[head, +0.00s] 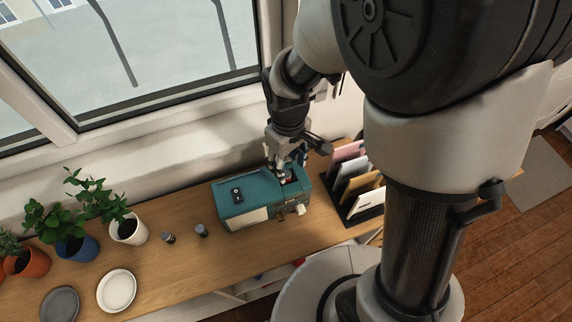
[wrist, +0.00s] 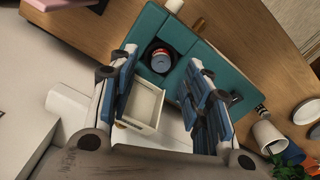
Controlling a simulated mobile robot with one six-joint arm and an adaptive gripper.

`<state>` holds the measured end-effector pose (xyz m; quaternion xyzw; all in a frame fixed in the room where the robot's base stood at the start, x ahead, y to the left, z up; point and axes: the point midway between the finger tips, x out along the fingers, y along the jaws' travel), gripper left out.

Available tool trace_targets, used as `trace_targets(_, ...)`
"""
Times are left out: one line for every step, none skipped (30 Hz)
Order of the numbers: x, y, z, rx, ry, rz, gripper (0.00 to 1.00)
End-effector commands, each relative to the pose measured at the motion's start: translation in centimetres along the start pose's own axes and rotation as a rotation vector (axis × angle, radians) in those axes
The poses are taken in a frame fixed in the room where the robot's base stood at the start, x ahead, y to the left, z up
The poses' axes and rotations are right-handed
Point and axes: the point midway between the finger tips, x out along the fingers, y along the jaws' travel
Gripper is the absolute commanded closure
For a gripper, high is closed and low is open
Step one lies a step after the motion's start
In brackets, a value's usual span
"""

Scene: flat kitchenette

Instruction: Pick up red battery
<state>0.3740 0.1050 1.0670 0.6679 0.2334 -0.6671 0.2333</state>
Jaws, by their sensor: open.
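In the head view the teal box (head: 240,213) stands on the wooden counter, and the battery is mostly hidden by my gripper. My gripper (head: 279,166) is over the box's right end, pointing down. In the wrist view my gripper (wrist: 163,60) is open, with blue-padded fingers on either side of the battery and nothing held. Whether the fingertips touch the box is unclear.
A pale open compartment (wrist: 144,107) lies beside the recess. Two small grey cylinders (head: 201,231) stand left of the box. Potted plants (head: 127,230) and plates (head: 117,290) are farther left. A letter rack (head: 364,213) stands close on the right, and the window wall is behind.

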Motion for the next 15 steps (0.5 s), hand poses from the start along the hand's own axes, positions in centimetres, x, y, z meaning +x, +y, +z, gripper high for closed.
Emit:
trace_targets(1.2,-0.2,0.0,-0.001,-0.004,-0.001,0.55)
trace_targets(1.7,-0.2,-0.1,-0.001,-0.004,-0.002,0.55)
trace_targets(2.3,-0.2,-0.1,0.000,-0.003,-0.001,0.55)
trace_targets(2.7,-0.2,-0.1,0.000,-0.003,-0.001,0.55)
trace_targets(3.0,-0.2,-0.1,0.000,-0.003,-0.001,0.55)
trace_targets(3.4,-0.2,-0.1,0.000,-0.002,-0.001,0.55)
trace_targets(3.6,-0.2,-0.1,0.000,-0.002,-0.001,0.55)
trace_targets(3.7,-0.2,-0.1,0.000,-0.001,0.000,0.55)
trace_targets(3.8,-0.2,-0.1,0.000,-0.001,0.000,0.55)
trace_targets(3.8,-0.2,-0.1,0.000,-0.001,0.000,0.55)
trace_targets(3.8,-0.2,-0.1,0.000,0.000,0.000,0.55)
trace_targets(3.7,-0.2,-0.2,0.000,0.000,0.000,0.55)
trace_targets(3.7,-0.2,-0.1,0.000,0.000,0.000,0.55)
trace_targets(3.7,-0.2,-0.1,0.000,0.000,0.000,0.55)
trace_targets(3.7,-0.2,-0.1,0.000,0.000,0.000,0.55)
